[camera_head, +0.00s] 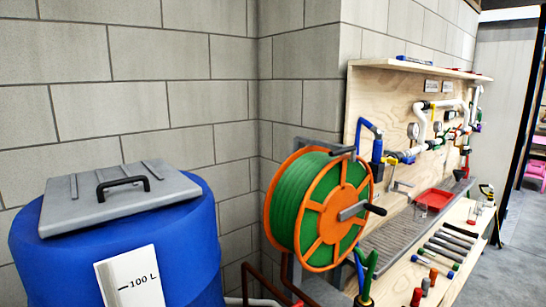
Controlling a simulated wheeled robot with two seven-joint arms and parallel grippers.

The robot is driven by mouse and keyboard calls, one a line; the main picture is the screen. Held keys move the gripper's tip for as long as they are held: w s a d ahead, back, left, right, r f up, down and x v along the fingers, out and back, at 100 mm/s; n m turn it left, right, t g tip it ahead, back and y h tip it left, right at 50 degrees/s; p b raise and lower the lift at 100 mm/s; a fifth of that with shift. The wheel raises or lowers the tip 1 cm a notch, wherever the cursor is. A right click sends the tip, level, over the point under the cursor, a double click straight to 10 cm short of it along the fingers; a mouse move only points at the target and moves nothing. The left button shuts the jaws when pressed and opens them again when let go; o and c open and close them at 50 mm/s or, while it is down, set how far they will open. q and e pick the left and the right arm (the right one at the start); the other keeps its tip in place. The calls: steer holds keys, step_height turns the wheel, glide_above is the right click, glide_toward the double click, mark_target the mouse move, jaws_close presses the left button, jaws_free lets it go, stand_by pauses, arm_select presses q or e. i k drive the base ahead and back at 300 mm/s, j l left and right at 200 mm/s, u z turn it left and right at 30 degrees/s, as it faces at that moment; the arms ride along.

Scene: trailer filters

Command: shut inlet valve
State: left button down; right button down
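A plywood panel (395,90) on the right carries white pipes (421,122) with round gauges and several small coloured fittings. A blue bent piece (377,150) is at the panel's near left end. A silver tap-like fitting (397,188) sits below it. Small red fittings (452,134) and green ones are farther along the pipes. The inlet valve is not clearly identifiable; the fittings are too small to tell which it is or whether it is open. Neither of my grippers is in view.
A blue barrel (200,245) with a grey lid (75,205) stands at the left. A green hose reel (290,205) with orange sides stands before the panel. The bench below holds a red tray (433,199) and several tools (440,253). Floor (520,250) shows at the far right.

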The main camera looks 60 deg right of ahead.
mark_target(411, 160)
steer(key=l+z, duration=0.2)
steer(key=z, duration=0.25)
steer(key=l+z, duration=0.25)
steer(key=z, duration=0.25)
steer(key=l+z, duration=0.25)
steer(key=z, duration=0.2)
steer(key=l+z, duration=0.25)
steer(key=z, duration=0.2)
steer(key=i+l+z, duration=0.15)
steer(key=z, duration=0.3)
steer(key=i+l+z, duration=0.1)
steer(key=z, duration=0.4)
steer(key=i+l+u, duration=0.2)
steer(key=i+u, duration=0.15)
steer(key=i+l+u, duration=0.55)
steer(key=l+u, duration=0.15)
